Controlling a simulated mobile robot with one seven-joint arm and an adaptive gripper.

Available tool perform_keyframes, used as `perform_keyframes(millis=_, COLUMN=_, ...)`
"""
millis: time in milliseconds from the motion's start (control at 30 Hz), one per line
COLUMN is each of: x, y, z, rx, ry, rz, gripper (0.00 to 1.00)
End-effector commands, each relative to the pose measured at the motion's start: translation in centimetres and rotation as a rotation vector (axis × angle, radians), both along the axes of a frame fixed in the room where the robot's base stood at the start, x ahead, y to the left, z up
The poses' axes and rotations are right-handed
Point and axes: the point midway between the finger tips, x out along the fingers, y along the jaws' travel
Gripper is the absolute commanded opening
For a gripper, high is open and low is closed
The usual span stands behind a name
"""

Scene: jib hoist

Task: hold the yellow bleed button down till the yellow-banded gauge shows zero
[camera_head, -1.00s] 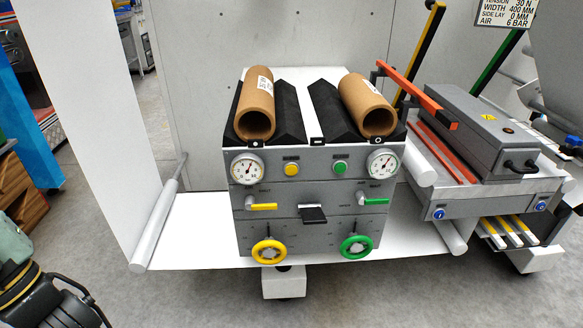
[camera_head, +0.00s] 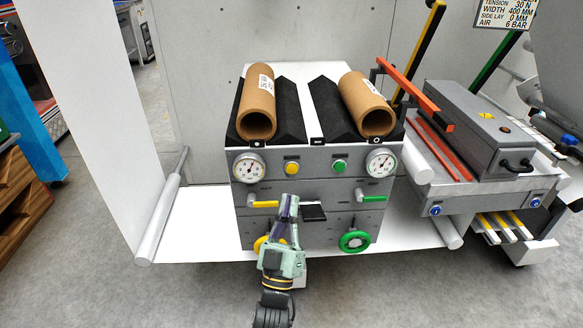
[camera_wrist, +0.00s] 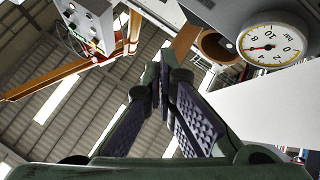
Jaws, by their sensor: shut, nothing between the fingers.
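The yellow bleed button (camera_head: 292,168) is on the upper left of the grey panel (camera_head: 315,190), clear of my gripper. The left gauge (camera_head: 248,167) is beside it. A gauge with a yellowish rim shows in the wrist view (camera_wrist: 272,46), its red needle off toward the left; I cannot read it exactly. My gripper (camera_head: 289,201) is in front of the panel, below the button in the picture. In the wrist view its fingers (camera_wrist: 163,75) converge, shut and empty. The yellow button is not visible there. I cannot tell the gap from fingertips to panel.
A yellow lever (camera_head: 263,204) is just left of my fingers. My gripper partly hides the yellow handwheel (camera_head: 262,243). The green button (camera_head: 339,166), green lever (camera_head: 374,199), green handwheel (camera_head: 355,241) and right gauge (camera_head: 381,163) are to the right. A black tab (camera_head: 314,212) sticks out centrally.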

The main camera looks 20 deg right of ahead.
Motion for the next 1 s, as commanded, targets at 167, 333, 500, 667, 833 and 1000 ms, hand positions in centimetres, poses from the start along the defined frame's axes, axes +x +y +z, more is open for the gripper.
perform_keyframes(millis=167, x=-0.2, y=-0.3, z=-0.3, rx=0.001, ry=0.004, rz=-0.013, gripper=0.00)
perform_keyframes(millis=333, x=-0.2, y=-0.3, z=-0.2, rx=0.001, ry=0.004, rz=-0.012, gripper=0.00)
perform_keyframes(millis=500, x=0.5, y=-0.5, z=-0.1, rx=0.001, ry=0.004, rz=-0.012, gripper=0.00)
perform_keyframes(millis=667, x=2.2, y=-1.1, z=0.1, rx=0.000, ry=0.003, rz=-0.011, gripper=0.00)
perform_keyframes(millis=833, x=4.7, y=-1.8, z=0.3, rx=-0.001, ry=0.003, rz=-0.011, gripper=0.00)
perform_keyframes(millis=1000, x=6.8, y=-2.2, z=0.3, rx=-0.001, ry=0.004, rz=-0.007, gripper=0.00)
